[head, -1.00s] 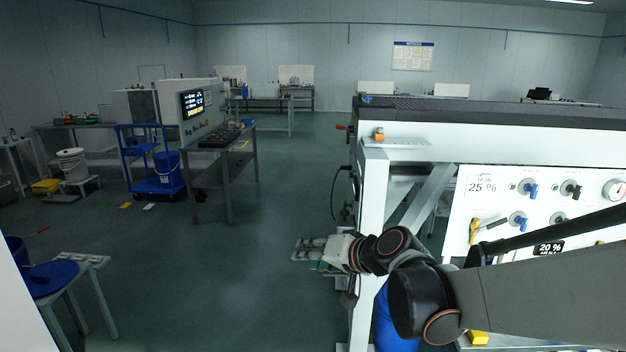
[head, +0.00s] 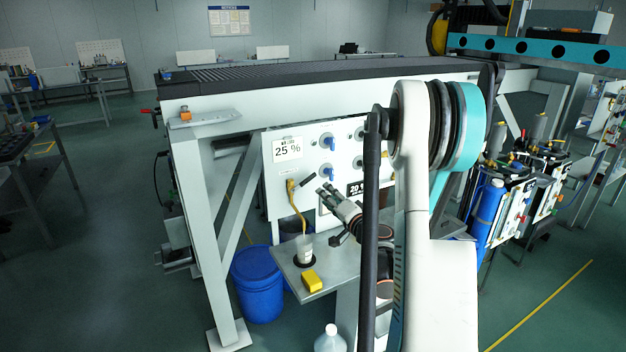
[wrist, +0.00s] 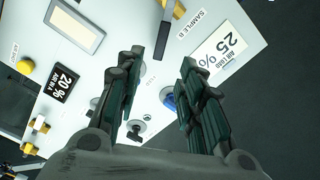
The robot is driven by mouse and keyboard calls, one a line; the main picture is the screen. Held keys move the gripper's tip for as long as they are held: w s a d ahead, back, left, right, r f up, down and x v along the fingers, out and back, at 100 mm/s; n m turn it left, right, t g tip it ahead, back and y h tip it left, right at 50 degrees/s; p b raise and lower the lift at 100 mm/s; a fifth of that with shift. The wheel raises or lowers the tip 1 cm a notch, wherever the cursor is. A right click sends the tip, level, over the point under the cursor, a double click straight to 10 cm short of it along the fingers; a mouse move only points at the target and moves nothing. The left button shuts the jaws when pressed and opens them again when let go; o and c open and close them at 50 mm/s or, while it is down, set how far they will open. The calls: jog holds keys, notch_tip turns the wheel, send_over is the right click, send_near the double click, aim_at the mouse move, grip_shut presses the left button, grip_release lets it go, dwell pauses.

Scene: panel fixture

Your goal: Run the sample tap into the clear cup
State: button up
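The sample tap (head: 291,185) is a yellow fitting on the white panel, with a black lever slanting up to the right. In the wrist view, the black lever (wrist: 164,42) and part of the yellow tap body (wrist: 177,9) show at the top, near the "SAMPLE B" label. A yellow hose runs down from the tap to the clear cup (head: 305,243), which stands upright on a dark round spot on the small shelf. I cannot tell how full it is. My gripper (head: 328,194) is open and empty before the panel, right of the tap; its fingers (wrist: 163,58) are apart.
The grey shelf (head: 283,262) also holds a yellow block (head: 312,281). A blue drum (head: 258,285) stands below. Blue knobs (head: 328,142) and a "25 %" sign (head: 287,149) are on the panel. A white frame post (head: 203,240) stands left of the shelf.

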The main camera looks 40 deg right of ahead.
aim_at(309, 180)
jog(key=b+x, duration=0.2)
jog(key=x, duration=1.1)
jog(key=shift+a, duration=0.2)
jog(key=shift+c, duration=0.6)
grip_shut()
